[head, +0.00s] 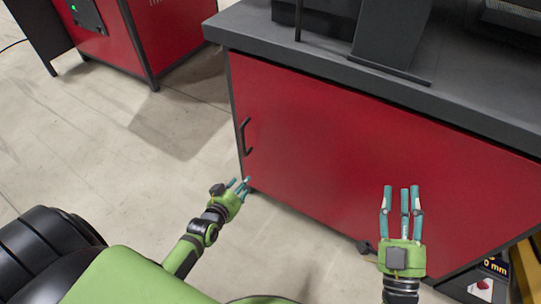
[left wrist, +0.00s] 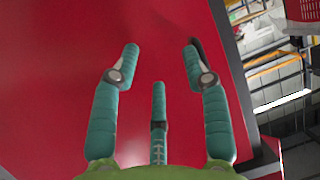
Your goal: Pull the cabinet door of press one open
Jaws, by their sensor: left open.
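The red cabinet door (head: 330,150) fills the front of the dark-topped press and looks flush with its frame. Its black bar handle (head: 244,136) is upright near the door's left edge. My left gripper (head: 241,185) is open and empty, below the handle and apart from it in the head view. In the left wrist view the spread fingers (left wrist: 160,66) face the red door, and a dark curved piece, probably the handle (left wrist: 199,46), shows partly hidden behind the right finger. My right gripper (head: 402,196) is open and empty in front of the door's right part.
The grey worktop edge (head: 330,70) overhangs the door. A second red cabinet (head: 170,35) stands at the back left. The concrete floor (head: 150,130) left of the press is clear. A black and yellow box (head: 485,280) is at the lower right.

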